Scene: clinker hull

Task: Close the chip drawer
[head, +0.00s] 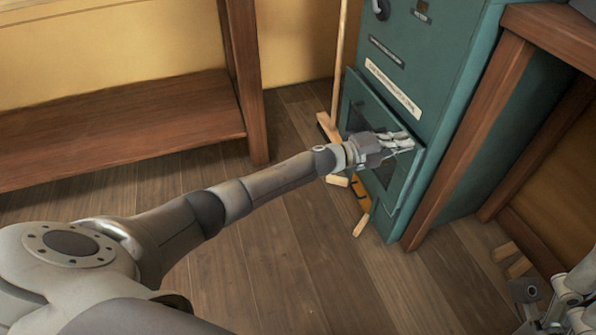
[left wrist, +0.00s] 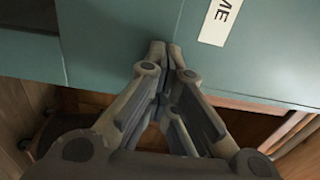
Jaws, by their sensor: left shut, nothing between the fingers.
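The chip drawer's teal front (head: 411,181), with a dark recessed middle, is low on the teal cabinet (head: 450,75). I cannot tell for sure how far it stands out. My left gripper (head: 410,143) is shut and empty at the drawer's upper right part, covering some of it. In the left wrist view, its closed fingertips (left wrist: 165,46) are at or very near a teal surface; contact is unclear.
A wooden bench (head: 110,130) stands at the left by the yellow wall. A broom-like pole (head: 341,60) and wooden pieces (head: 360,222) are beside the cabinet. A wooden table leg (head: 470,145) stands close on the right. The plank floor (head: 285,250) in front is clear.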

